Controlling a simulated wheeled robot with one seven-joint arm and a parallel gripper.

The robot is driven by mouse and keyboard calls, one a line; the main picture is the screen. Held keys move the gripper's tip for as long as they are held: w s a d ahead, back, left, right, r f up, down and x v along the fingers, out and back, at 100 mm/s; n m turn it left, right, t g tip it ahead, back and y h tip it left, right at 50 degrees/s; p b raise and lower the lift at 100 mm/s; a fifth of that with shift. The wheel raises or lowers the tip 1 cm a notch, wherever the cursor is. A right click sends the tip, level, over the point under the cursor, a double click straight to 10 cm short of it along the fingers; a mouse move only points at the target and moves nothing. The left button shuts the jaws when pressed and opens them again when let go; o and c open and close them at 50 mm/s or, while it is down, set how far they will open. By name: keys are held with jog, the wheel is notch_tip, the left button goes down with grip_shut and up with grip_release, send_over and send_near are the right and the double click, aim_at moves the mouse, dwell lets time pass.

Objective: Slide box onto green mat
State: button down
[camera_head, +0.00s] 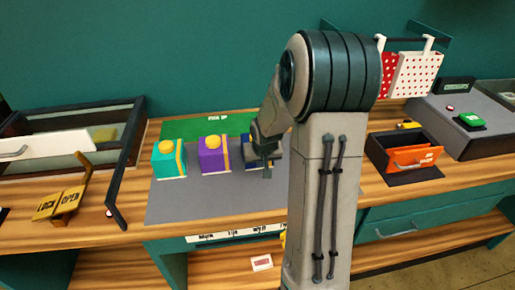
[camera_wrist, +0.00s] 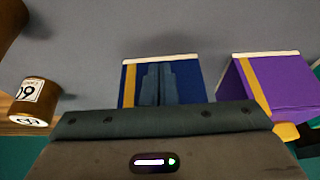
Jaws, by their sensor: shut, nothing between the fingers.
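Three boxes stand in a row on a grey mat (camera_head: 190,207), just in front of the green mat (camera_head: 190,130) marked "PICK UP". They are a teal box (camera_head: 166,160), a purple box (camera_head: 211,160) and a dark blue box (camera_head: 249,162), each with a yellow band. My gripper (camera_head: 267,172) is shut and empty at the dark blue box and partly hides it. In the wrist view the closed fingers (camera_wrist: 157,68) lie over the dark blue box (camera_wrist: 190,78); I cannot tell whether they touch it. The purple box (camera_wrist: 262,90) is beside it.
My arm hides the table right of the boxes. An orange-fronted drawer (camera_head: 414,159) stands farther right. A yellow lock sign (camera_head: 60,203) and a dark frame (camera_head: 122,180) are at left. A brown cylinder (camera_wrist: 38,100) shows in the wrist view. The grey mat's front is clear.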

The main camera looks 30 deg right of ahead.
jog(key=shift+w+d, duration=0.3)
jog(key=shift+w, duration=0.65)
jog(key=shift+w+d, duration=0.25)
jog(key=shift+w, duration=0.7)
jog(key=shift+w+d, duration=0.3)
jog(key=shift+w, duration=0.7)
jog(key=shift+w+d, duration=0.3)
jog(key=shift+w, duration=0.65)
jog(key=shift+w+d, duration=0.3)
jog(key=shift+w, duration=0.65)
jog(key=shift+w+d, duration=0.3)
jog(key=shift+w, duration=0.65)
jog(key=shift+w+d, duration=0.3)
jog(key=shift+w, duration=0.7)
jog(key=shift+w+d, duration=0.25)
jog(key=shift+w, duration=0.7)
